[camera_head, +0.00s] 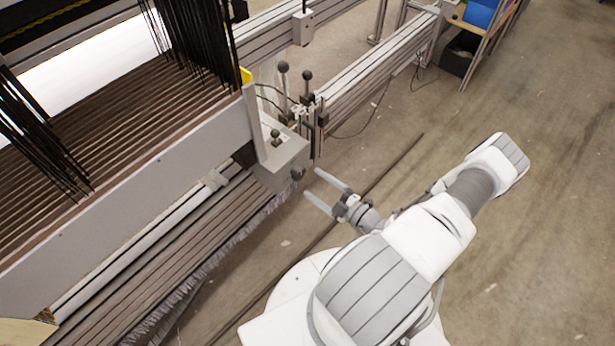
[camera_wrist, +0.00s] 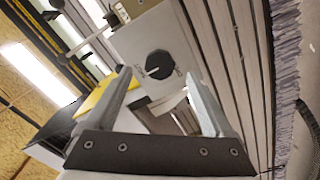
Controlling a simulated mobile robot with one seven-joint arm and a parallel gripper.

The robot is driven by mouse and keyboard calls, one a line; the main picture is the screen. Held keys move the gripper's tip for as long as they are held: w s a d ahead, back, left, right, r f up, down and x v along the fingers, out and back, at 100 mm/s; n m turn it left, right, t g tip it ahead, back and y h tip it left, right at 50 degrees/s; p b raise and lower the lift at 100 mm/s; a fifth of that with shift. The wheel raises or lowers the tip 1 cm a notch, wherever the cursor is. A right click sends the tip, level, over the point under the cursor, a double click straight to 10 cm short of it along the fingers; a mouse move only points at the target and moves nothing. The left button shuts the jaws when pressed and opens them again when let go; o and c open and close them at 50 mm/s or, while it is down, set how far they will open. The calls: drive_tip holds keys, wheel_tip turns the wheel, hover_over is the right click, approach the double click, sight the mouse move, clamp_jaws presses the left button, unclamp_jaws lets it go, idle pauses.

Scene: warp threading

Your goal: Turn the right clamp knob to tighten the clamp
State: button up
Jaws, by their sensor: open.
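The right clamp knob (camera_head: 298,173) is a small dark knob on the side of a grey box (camera_head: 283,158) at the end of the loom beam. In the wrist view the knob (camera_wrist: 159,64) shows face-on as a black disc with markings beside it on a grey plate (camera_wrist: 182,40). My gripper (camera_head: 312,182) is open and empty, with its pale fingers pointing at the knob and apart from it. In the wrist view my gripper (camera_wrist: 159,76) has a finger on each side below the knob, which appears between the fingertips.
Black ball-topped levers (camera_head: 283,67) stand behind the box. Dense dark warp threads (camera_head: 190,40) and the long grey beam (camera_head: 130,210) fill the left. A rail (camera_head: 370,70) runs to the back right.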

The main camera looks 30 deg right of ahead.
drive_tip(key=p+v, duration=0.1)
drive_tip(key=v, duration=1.2)
drive_tip(key=shift+w+r, duration=0.1)
drive_tip(key=shift+w, duration=0.05)
drive_tip(key=w+a+r+n+g+y+p, duration=0.1)
drive_tip(key=w+a+r+n+g+y, duration=0.2)
drive_tip(key=r+n+g, duration=0.75)
drive_tip(key=w+a+r+n+g+y+p, duration=0.1)
drive_tip(key=w+a+r+n+g+y, duration=0.25)
drive_tip(key=r+n, duration=1.2)
drive_tip(key=s+a+r+n+t+h+b, duration=0.15)
drive_tip(key=a+r+n+h, duration=0.35)
drive_tip(key=n, duration=0.5)
drive_tip(key=s+a+r+n+h, duration=0.3)
drive_tip(key=r+n, duration=0.5)
drive_tip(key=n, duration=0.3)
drive_tip(key=s+a+r+n+t+h, duration=0.1)
drive_tip(key=s+a+r+n+h, duration=0.2)
drive_tip(key=a+r+n+h, duration=0.5)
drive_tip(key=d+r+n+y+p, duration=0.1)
drive_tip(key=d+r+y+p, duration=0.2)
drive_tip(key=r+p, duration=1.5)
drive_tip(key=shift+d+r+n+p, duration=0.15)
drive_tip(key=shift+r+n+p, duration=0.25)
drive_tip(key=shift+p, duration=0.6)
